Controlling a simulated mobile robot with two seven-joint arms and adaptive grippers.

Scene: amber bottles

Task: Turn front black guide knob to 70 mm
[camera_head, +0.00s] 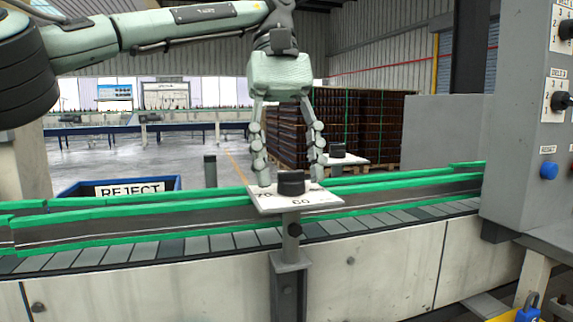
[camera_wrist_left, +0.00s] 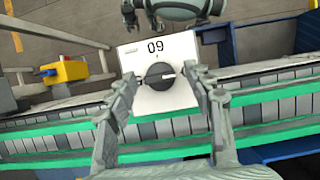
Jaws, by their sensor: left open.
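The front black guide knob (camera_head: 291,183) sits on a white plate (camera_head: 322,197) on a post at the conveyor's near side. The plate reads "60" at its front edge and "70" at its left, partly covered. In the left wrist view the knob (camera_wrist_left: 159,76) has a white mark on its right side, and the plate (camera_wrist_left: 182,48) shows "60" upside down. My left gripper (camera_head: 291,181) is open, pointing down, with one finger on each side of the knob. In the wrist view a gap shows between each finger and the knob.
A second black knob (camera_head: 338,150) stands on a plate behind the conveyor. Green guide rails (camera_head: 410,184) run along the belt. A grey control cabinet (camera_head: 520,140) stands at right, and a blue reject bin (camera_head: 70,193) lies behind at left. Stacked bottle crates stand further back.

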